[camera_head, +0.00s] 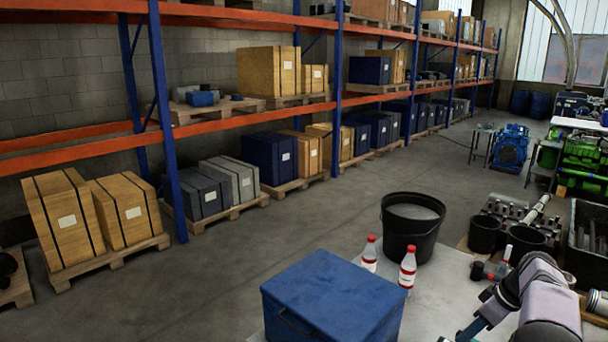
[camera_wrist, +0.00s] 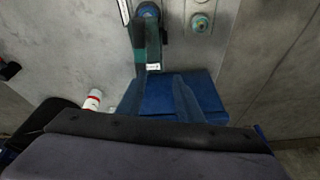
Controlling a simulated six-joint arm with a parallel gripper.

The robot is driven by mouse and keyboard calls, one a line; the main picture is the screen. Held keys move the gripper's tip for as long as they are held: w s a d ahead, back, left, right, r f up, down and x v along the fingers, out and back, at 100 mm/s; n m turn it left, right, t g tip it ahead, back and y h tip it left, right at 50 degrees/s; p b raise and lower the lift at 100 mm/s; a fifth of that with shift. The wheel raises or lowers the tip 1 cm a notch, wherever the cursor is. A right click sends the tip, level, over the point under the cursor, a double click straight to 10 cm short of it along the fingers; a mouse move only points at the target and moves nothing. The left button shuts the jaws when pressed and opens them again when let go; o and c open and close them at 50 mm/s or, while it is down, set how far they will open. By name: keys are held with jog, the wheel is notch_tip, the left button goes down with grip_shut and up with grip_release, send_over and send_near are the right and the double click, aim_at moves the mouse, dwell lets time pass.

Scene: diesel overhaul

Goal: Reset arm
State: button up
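My arm enters the camera_head view at the lower right, above the light worktable (camera_head: 440,305). My gripper is mostly cut off by the bottom edge there; only a bluish part shows. In the camera_wrist view, my gripper (camera_wrist: 158,80) has two bluish fingers standing apart, with nothing seen held between them. A blue surface (camera_wrist: 160,97) lies behind the fingers; I cannot tell whether it is the blue box. The blue box (camera_head: 335,296) stands on the table left of my arm, lid shut.
Two red-capped bottles (camera_head: 407,268) (camera_head: 370,254) and a black bucket (camera_head: 411,227) stand behind the box. A red-and-white bottle (camera_wrist: 93,100) shows in the wrist view. Machine parts and smaller black buckets (camera_head: 523,241) crowd the right. Loaded pallet racks line the left; the floor between is clear.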

jog(key=s+a+f+m+g+b, duration=0.1)
jog(key=s+a+b, duration=0.15)
jog(key=a, duration=0.35)
jog(key=s+a+f+m+h+b, duration=0.1)
jog(key=s+a+f, duration=0.15)
jog(key=a, duration=0.45)
jog(key=s+a+f+m+g+b, duration=0.1)
jog(key=s+a+m, duration=0.1)
jog(key=s+a, duration=0.3)
jog(key=s+a+f+b, duration=0.1)
jog(key=s+a+f, duration=0.1)
jog(key=s, duration=0.3)
jog(key=s+a+f+m+h+b, duration=0.1)
jog(key=s+a+f, duration=0.2)
jog(key=s+a, duration=0.2)
jog(key=s+a+f+m+g+b, duration=0.1)
jog(key=s+a+f, duration=0.2)
jog(key=s, duration=0.4)
jog(key=shift+s+a+h+b, duration=0.15)
jog(key=shift+a+h+b, duration=0.15)
jog(key=shift+b, duration=0.05)
